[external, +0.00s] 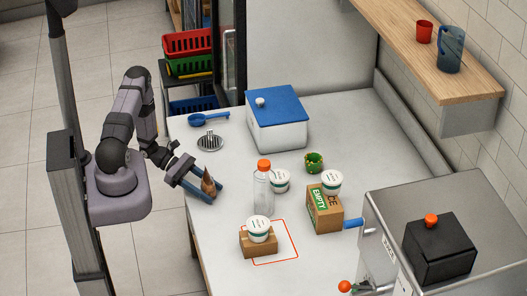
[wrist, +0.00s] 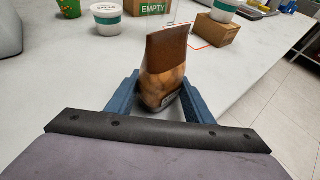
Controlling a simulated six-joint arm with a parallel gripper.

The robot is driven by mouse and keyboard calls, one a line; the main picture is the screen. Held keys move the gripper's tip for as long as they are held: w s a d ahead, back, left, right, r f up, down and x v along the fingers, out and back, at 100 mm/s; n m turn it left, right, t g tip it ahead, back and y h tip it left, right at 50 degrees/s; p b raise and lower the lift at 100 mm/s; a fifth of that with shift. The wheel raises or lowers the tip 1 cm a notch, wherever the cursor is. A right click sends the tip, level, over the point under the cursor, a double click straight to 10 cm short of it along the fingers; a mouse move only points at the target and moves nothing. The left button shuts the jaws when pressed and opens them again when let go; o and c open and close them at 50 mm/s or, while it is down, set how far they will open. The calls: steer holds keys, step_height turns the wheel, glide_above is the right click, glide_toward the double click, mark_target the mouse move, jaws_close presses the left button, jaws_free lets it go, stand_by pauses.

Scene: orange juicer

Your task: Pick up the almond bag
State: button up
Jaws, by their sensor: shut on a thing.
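The almond bag (external: 208,184) is a small brown pouch near the left edge of the table. In the wrist view the bag (wrist: 166,65) stands between the two blue fingers, with a dark brown top and a tan lower part. My gripper (external: 200,186) is shut on the bag, one finger on each side of it; it also shows in the wrist view (wrist: 160,95). The bag is roughly upright and tilted slightly. I cannot tell whether its bottom touches the table.
A clear bottle with an orange cap (external: 263,190) stands to the right, near white tubs (external: 280,181) and cardboard boxes (external: 322,212). A white box with a blue lid (external: 277,125) and a blue scoop (external: 205,118) are behind. The table's left edge is close.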

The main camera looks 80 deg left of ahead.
mark_target(207, 171)
steer(key=shift+r, duration=0.15)
steer(key=shift+r+b, duration=0.85)
steer(key=shift+r, duration=4)
steer(key=shift+f, duration=0.15)
